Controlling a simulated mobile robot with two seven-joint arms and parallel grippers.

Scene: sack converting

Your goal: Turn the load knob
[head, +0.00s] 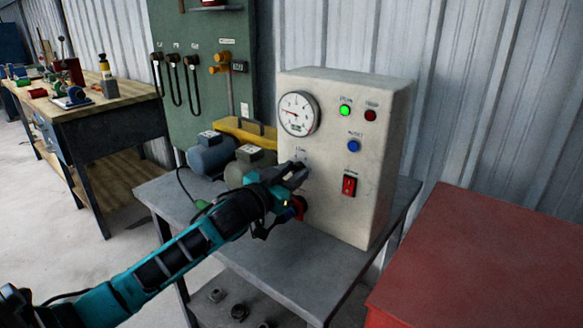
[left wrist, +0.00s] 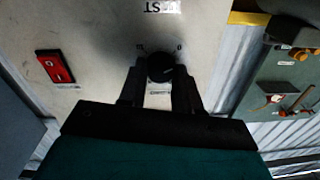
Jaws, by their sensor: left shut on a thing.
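The load knob (left wrist: 160,67) is a round dark knob on the front of a beige control box (head: 350,110). In the left wrist view it sits between the two fingertips of my left gripper (left wrist: 159,80), with scale marks on the panel beside it. In the head view my left gripper (head: 298,175) reaches the lower left of the panel, and its fingers largely hide the knob. The gripper is shut on the knob. My right gripper is in neither view.
The panel has a dial gauge (head: 299,113), a lit green lamp (head: 345,110), a dark red lamp (head: 370,115), a blue button (head: 353,146) and a red rocker switch (head: 349,186). Motors (head: 212,154) stand left on the grey table (head: 270,262). A red cabinet (head: 490,260) stands right.

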